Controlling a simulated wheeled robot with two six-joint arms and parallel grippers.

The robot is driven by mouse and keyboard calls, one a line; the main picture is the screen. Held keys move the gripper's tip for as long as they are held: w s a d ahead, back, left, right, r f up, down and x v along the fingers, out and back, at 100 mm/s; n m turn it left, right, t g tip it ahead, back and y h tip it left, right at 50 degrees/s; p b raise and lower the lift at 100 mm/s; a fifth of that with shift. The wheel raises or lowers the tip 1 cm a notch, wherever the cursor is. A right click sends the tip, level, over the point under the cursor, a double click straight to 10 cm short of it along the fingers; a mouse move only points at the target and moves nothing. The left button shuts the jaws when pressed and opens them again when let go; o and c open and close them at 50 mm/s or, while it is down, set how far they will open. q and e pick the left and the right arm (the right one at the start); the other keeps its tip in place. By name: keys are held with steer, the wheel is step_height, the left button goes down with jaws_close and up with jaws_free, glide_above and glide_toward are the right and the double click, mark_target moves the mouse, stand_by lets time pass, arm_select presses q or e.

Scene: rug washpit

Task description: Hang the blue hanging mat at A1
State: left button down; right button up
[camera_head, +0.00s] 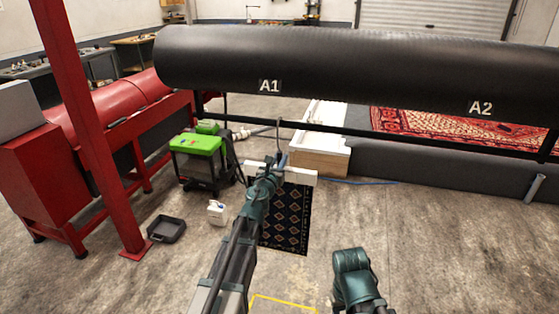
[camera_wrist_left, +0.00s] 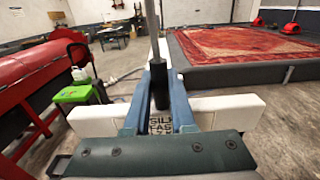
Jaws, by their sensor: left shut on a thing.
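The hanging mat (camera_head: 286,222) is dark navy with tan diamonds and hangs upright below a white bar (camera_head: 302,176). The white bar also shows in the left wrist view (camera_wrist_left: 237,110). A thin grey hook stem (camera_head: 279,133) rises above the bar. My left gripper (camera_head: 272,170) is shut on the mat's hanger, around a black grip (camera_wrist_left: 160,85) on its stem. The A1 label (camera_head: 269,86) is on the big black roller, above the stem. The stem's top overlaps the dark rail (camera_head: 330,129) below the roller; I cannot tell if they touch. My right gripper is out of view.
The black roller (camera_head: 350,62) spans the view, with the A2 label (camera_head: 480,107) at right. A red post (camera_head: 90,120) and red machine (camera_head: 45,180) stand left. A green-topped machine (camera_head: 200,155), white jug (camera_head: 216,212) and black tray (camera_head: 166,229) are on the floor. A red rug (camera_head: 440,128) lies behind.

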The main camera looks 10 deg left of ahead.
arm_select(q)
steer(key=shift+f, duration=0.15)
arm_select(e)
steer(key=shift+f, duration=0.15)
arm_select(q)
steer(key=c, duration=0.7)
jaws_free()
steer(key=shift+s, duration=0.15)
